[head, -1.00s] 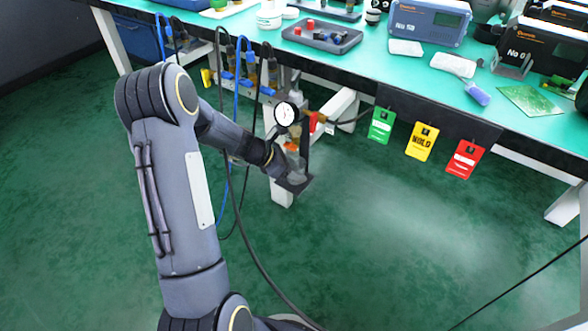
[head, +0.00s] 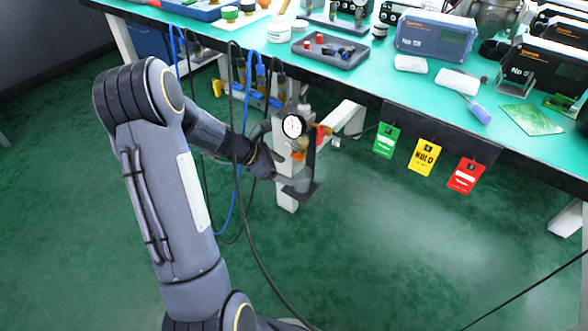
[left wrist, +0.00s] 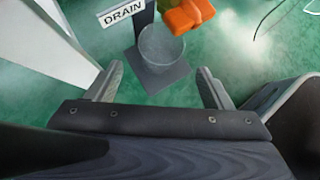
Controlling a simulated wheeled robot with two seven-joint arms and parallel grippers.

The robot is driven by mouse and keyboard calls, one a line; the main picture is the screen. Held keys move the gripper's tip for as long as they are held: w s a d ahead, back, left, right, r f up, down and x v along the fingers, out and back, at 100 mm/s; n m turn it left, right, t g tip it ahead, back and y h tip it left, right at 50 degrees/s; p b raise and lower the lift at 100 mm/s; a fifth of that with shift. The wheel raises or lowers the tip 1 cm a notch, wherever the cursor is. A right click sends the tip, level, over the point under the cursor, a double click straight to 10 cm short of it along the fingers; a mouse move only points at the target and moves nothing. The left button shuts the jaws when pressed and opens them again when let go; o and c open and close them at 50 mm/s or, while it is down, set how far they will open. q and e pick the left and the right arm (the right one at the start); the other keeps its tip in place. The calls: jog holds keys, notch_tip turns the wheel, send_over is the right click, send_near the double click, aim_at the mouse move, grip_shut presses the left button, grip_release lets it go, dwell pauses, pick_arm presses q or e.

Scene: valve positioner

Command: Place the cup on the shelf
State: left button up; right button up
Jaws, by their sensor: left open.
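A clear, see-through cup (left wrist: 160,45) stands upright on a small dark shelf (left wrist: 158,78) below a sign reading DRAIN (left wrist: 122,12). In the head view the cup (head: 302,184) shows faintly on the dark shelf (head: 308,192) at the bench leg. My left gripper (left wrist: 160,72) is open, its two fingers apart on the near side of the shelf, with the cup ahead of them and not touched. In the head view my left gripper (head: 278,168) is just left of the cup. My right gripper is not in view.
An orange handle (left wrist: 190,14) hangs above the cup's right side. A pressure gauge (head: 294,126) sits above the shelf. A white bench leg (head: 286,195) stands close behind. Hoses and cables (head: 240,100) hang near my left arm. The floor on the right is clear.

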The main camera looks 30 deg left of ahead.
pick_arm(q)
jog(key=s+d+r+m+g, duration=0.1)
jog(key=s+d+r+m, duration=0.4)
jog(key=r+m, duration=0.15)
jog(key=s+d+r+m, duration=0.5)
jog(key=r, duration=0.3)
jog(key=s+d+m+y, duration=0.1)
jog(key=s+d+m, duration=0.1)
jog(key=s+m, duration=0.5)
jog(key=s+d+r+m+y, duration=0.1)
jog(key=s+d+m, duration=0.2)
jog(key=s+m, duration=0.4)
jog(key=shift+s+d+m+p, duration=0.3)
jog(key=shift+s+m+p, duration=0.15)
jog(key=shift+m, duration=0.1)
